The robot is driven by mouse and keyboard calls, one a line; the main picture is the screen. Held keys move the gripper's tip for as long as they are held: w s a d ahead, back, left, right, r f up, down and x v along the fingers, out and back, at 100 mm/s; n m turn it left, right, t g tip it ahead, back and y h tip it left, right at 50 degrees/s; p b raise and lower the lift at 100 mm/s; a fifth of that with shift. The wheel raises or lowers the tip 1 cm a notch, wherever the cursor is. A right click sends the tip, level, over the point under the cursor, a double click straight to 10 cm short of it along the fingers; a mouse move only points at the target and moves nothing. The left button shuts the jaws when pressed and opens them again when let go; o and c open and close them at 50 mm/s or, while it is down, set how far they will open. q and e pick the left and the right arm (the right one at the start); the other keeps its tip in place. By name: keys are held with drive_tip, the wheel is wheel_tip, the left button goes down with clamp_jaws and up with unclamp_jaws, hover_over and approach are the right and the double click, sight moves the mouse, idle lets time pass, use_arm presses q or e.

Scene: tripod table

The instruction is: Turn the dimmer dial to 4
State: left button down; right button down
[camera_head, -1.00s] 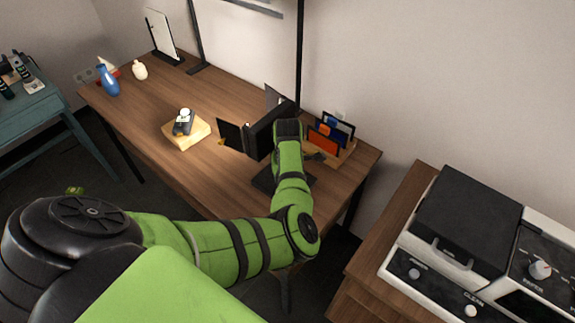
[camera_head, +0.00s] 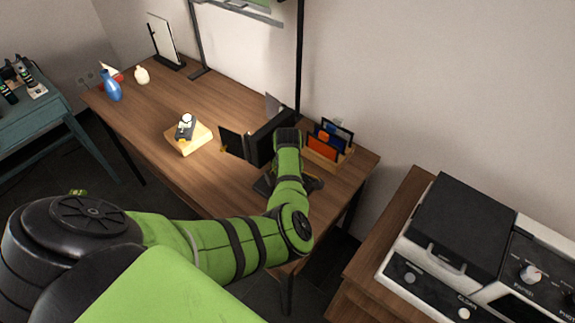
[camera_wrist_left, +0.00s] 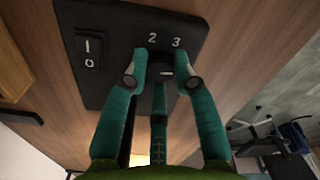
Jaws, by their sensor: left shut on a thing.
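The dimmer is a black plate (camera_wrist_left: 115,35) on the wooden table in the left wrist view. It has a rocker switch (camera_wrist_left: 88,48) marked 1 and 0, and the numerals 2 and 3 show above the dial. The dark dial (camera_wrist_left: 166,71), with a short white mark, sits between the fingers of my left gripper (camera_wrist_left: 164,76), which is shut on it. Its green fingers hide much of the dial and the other numerals, so I cannot read the setting for sure. In the head view my green left forearm covers most of the dimmer. My right gripper is out of view.
In the head view a file holder (camera_head: 322,150) stands close right of my forearm, and dark upright panels (camera_head: 238,143) stand left of it. A yellow block (camera_head: 188,138) with a small object, a blue vase (camera_head: 111,87) and a lamp pole (camera_head: 299,60) are on the table (camera_head: 165,92).

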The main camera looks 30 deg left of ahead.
use_arm(q)
drive_tip(key=shift+d+m, duration=0.1)
drive_tip(key=shift+m, duration=0.2)
drive_tip(key=c, duration=1)
unclamp_jaws()
drive_tip(key=shift+r, duration=0.1)
drive_tip(key=shift+r, duration=0.35)
wheel_tip(320, 180, up, 11)
drive_tip(key=shift+r, duration=0.1)
